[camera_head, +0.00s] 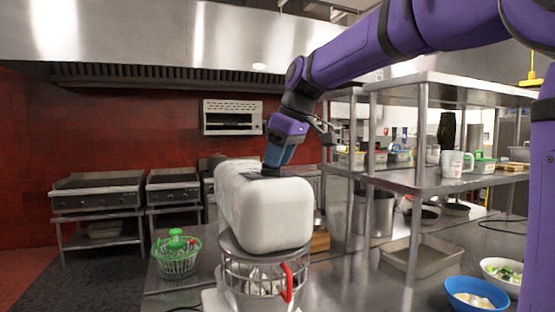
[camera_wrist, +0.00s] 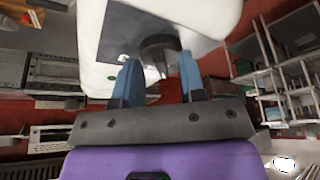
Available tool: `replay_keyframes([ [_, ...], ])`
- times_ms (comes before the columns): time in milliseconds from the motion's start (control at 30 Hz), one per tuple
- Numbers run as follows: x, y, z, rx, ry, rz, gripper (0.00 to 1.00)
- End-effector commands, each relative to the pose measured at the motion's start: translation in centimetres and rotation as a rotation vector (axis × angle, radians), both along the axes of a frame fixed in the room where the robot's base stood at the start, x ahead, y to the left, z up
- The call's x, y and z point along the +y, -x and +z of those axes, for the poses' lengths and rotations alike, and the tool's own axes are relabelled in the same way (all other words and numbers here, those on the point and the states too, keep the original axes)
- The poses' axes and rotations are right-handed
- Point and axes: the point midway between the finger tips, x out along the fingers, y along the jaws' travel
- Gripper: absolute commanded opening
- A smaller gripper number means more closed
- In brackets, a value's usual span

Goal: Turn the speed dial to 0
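The stand mixer (camera_head: 268,212) is a large white rounded body above a wire bowl guard (camera_head: 262,270) with a red handle. My gripper (camera_head: 271,168) points down at the far upper side of the mixer head in the head view. In the wrist view a dark round knob, the speed dial (camera_wrist: 158,44), sits on a grey panel (camera_wrist: 120,32) of the white mixer (camera_wrist: 92,70). The two blue fingers of my gripper (camera_wrist: 160,62) stand apart, with the dial at their tips. I cannot tell whether they touch it. The dial's setting is not readable.
A green-topped basket (camera_head: 176,258) stands left of the mixer on the steel counter. A steel shelf unit (camera_head: 440,180) rises to the right. A tray (camera_head: 420,256) and a blue bowl (camera_head: 476,293) lie on the right counter. Grills (camera_head: 98,190) stand against the red wall.

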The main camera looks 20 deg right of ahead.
Motion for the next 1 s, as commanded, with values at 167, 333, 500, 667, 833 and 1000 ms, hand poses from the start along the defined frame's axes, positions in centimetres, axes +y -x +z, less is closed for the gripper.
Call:
replay_keyframes([
  [167, -0.7, 0.8, 2.7, -0.005, 0.0, -0.002, 0.37],
  [333, -1.5, 1.7, 5.6, -0.004, 0.0, -0.001, 0.37],
  [500, -2.1, 2.5, 8.0, -0.003, 0.0, -0.001, 0.37],
  [667, -2.5, 2.9, 9.1, -0.001, 0.0, 0.0, 0.37],
  [833, -2.5, 3.0, 9.4, -0.001, 0.0, 0.0, 0.37],
  [1000, -2.5, 3.0, 9.4, -0.001, 0.001, 0.0, 0.37],
])
